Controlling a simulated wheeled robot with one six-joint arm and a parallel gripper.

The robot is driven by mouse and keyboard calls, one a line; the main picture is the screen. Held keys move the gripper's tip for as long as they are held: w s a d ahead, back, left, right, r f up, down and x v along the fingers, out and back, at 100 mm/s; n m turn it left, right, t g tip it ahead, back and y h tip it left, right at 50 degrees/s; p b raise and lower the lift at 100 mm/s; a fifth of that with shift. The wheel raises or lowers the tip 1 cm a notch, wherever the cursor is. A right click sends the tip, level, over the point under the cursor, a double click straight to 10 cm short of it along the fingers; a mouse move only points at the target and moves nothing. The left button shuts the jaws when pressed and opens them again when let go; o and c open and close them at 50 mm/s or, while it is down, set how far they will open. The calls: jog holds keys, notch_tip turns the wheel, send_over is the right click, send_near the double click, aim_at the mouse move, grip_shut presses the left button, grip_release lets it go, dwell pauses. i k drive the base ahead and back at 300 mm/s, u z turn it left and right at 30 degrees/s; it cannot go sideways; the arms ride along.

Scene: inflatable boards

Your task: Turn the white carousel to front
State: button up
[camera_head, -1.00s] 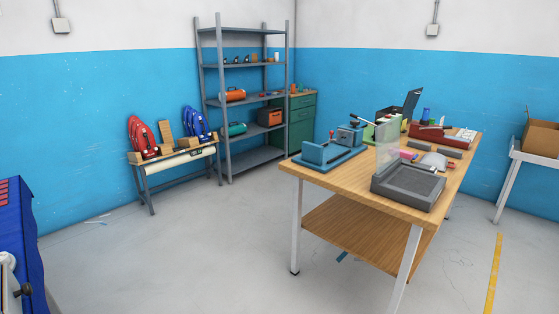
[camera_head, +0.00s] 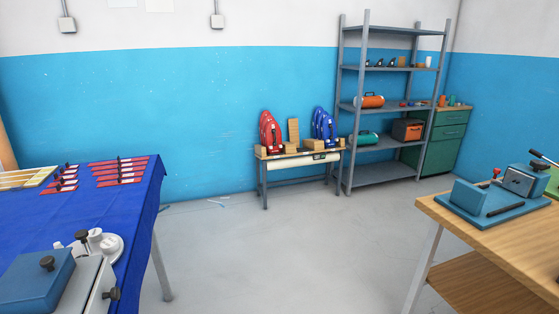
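A round white piece with upright parts and a dark knob, which looks like the white carousel (camera_head: 106,245), stands on the blue-covered table (camera_head: 105,205) at the lower left. Its lower left is partly hidden behind a blue and grey device (camera_head: 60,285) with dark knobs. I cannot tell which way the carousel faces. My gripper is not in view.
A small bench (camera_head: 300,160) with red and blue boards stands by the wall. A grey shelf (camera_head: 385,172) and green cabinet (camera_head: 447,140) are right of it. A wooden workbench (camera_head: 470,240) is at the right. The floor between the tables is clear.

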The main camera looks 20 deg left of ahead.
aim_at(85, 245)
jog(key=u, duration=1)
jog(key=i, duration=0.95)
jog(key=u, duration=1.3)
jog(key=i, duration=0.25)
